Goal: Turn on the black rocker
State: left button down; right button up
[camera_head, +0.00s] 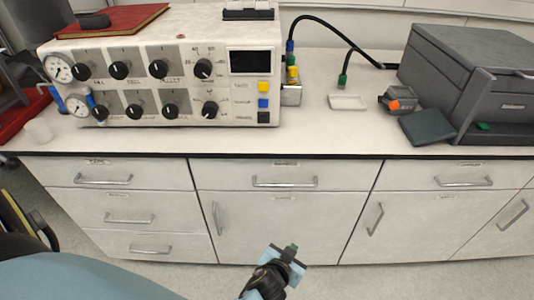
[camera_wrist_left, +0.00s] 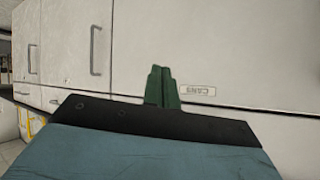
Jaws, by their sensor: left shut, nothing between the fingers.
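The black rocker (camera_head: 263,117) is a small dark square at the lower right of the white control panel's front, below a blue button (camera_head: 263,103) and a yellow one (camera_head: 264,87). Whether it is on or off is too small to tell. My left gripper (camera_head: 291,248) is low in front of the cabinets, well below the counter edge and apart from the panel. Its green fingers (camera_wrist_left: 161,86) are shut and empty in the left wrist view, in front of a pale cabinet front. My right gripper is not in view.
The white panel (camera_head: 226,103) carries several black knobs, gauges and a dark display (camera_head: 250,62). The counter's dark front edge (camera_head: 300,155) lies above my gripper.

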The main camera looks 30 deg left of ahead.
aim_at(267, 116)
pick_arm(q)
jog(key=w+a+r+n+t+y+b, duration=0.35)
jog(key=w+r, duration=0.25)
jog(key=r, duration=0.5)
jog(key=s+a+r+n+t+y+b, duration=0.1)
jog(key=a+r+n+y+b, duration=0.1)
jog(key=r, duration=0.5)
jog(key=s+a+r+n+t+y+b, duration=0.1)
jog(key=a+r+n+y+b, duration=0.1)
jog(key=a+r, duration=0.3)
notch_tip(267, 116, up, 2)
jog(key=shift+s+r+y+b, duration=0.25)
jog(key=shift+y+b, duration=0.2)
jog(key=shift+y, duration=0.4)
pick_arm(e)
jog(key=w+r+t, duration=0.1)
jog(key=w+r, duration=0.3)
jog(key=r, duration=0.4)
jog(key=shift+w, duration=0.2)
pick_arm(q)
jog(key=shift+a, duration=0.1)
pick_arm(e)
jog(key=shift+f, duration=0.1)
